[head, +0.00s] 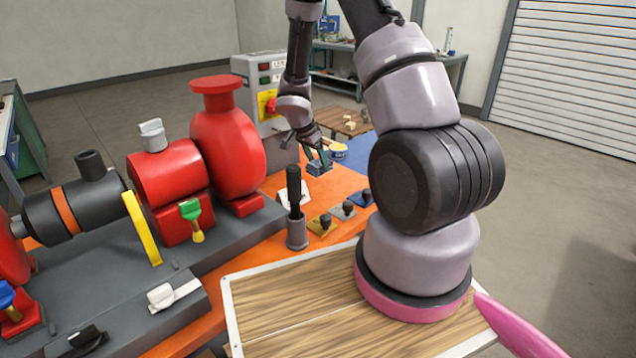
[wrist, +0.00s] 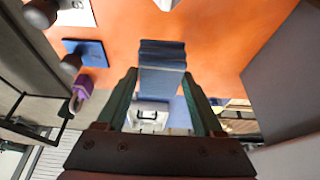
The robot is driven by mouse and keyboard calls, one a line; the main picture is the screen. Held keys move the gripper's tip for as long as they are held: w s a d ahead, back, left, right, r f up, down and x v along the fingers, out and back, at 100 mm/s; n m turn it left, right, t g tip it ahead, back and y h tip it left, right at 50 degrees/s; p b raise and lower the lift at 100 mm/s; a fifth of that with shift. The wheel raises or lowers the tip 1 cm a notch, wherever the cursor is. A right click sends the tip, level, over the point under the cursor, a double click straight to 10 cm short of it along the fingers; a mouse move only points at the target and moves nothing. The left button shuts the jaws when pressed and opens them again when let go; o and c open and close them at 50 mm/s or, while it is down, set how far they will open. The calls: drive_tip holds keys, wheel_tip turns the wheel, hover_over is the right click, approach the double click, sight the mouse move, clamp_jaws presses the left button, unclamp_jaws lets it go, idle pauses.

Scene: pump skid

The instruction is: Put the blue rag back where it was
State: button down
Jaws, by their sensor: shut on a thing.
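My gripper (head: 319,158) is over the far part of the orange bench, in front of the grey control box. It is shut on the blue rag (head: 320,168), a small folded dark-blue piece at its fingertips. In the wrist view the rag (wrist: 162,58) shows as a blue-grey folded strip between the two green fingers of my gripper (wrist: 161,82), with orange bench top around it. I cannot tell whether the rag touches the bench. A blue mat (head: 357,158) lies on the bench just to the right of the gripper.
Yellow, grey and blue plates with dark knobs (head: 345,208) stand in a row nearer me. A black-handled tool in a grey cup (head: 297,232) stands beside them. The red pump (head: 228,150) is at left. A purple padlock (wrist: 82,92) shows in the wrist view.

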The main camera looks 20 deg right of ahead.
drive_tip(key=shift+f, duration=3.2)
unclamp_jaws()
drive_tip(key=shift+f, duration=0.1)
